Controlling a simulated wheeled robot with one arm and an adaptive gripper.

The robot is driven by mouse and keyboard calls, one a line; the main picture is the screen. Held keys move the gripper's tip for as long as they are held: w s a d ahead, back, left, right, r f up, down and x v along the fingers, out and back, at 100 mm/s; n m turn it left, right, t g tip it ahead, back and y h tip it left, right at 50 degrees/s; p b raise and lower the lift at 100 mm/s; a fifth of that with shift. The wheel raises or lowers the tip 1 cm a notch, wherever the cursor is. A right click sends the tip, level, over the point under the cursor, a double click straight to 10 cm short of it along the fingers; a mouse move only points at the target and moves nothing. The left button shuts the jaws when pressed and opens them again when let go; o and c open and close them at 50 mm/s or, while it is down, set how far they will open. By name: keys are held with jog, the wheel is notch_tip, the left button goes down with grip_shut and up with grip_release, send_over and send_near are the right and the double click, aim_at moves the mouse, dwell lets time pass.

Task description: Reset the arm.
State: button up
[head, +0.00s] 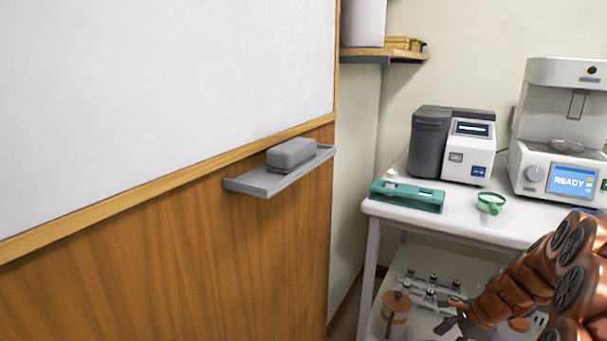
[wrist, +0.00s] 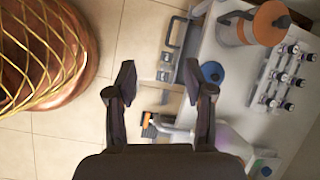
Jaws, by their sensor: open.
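My copper-coloured arm reaches in from the lower right of the head view, in front of the lab table. My gripper (head: 457,312) shows small and dark at its end, near the lower shelf. In the wrist view my gripper (wrist: 160,82) is open, with its two dark fingers spread apart. Nothing is held between the fingers. Tiled floor and some grey metal parts on the shelf side show beyond them.
The white table (head: 455,222) carries a green tray (head: 408,197), a green cup (head: 490,203), a grey analyser (head: 454,145) and a white machine reading READY (head: 560,130). The lower shelf holds an orange-lidded jar (wrist: 240,30) and a vial rack (wrist: 290,78). A whiteboard (head: 160,100) stands left.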

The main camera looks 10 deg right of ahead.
jog(key=s+a+r+n+g+p, duration=0.1)
jog(key=s+a+r+n+p, duration=0.25)
jog(key=a+r, duration=0.3)
jog(key=s+a+r+n+g+h+p, duration=0.1)
jog(key=s+a+r+n+p, duration=0.25)
jog(key=a+r, duration=0.3)
jog(key=s+a+r+n+g+p, duration=0.2)
jog(key=s+a+r+n+p, duration=0.15)
jog(key=a+r+n, duration=0.35)
jog(key=s+a+r+n+g+h+p, duration=0.1)
jog(key=s+a+r+n+h+p, duration=0.2)
jog(key=s+r+n+p, duration=0.5)
jog(key=s+r+p, duration=0.2)
jog(key=s+r, duration=0.3)
jog(key=s, duration=0.4)
jog(key=shift+a+r, duration=0.25)
jog(key=shift+r, duration=0.05)
jog(key=shift+s, duration=0.1)
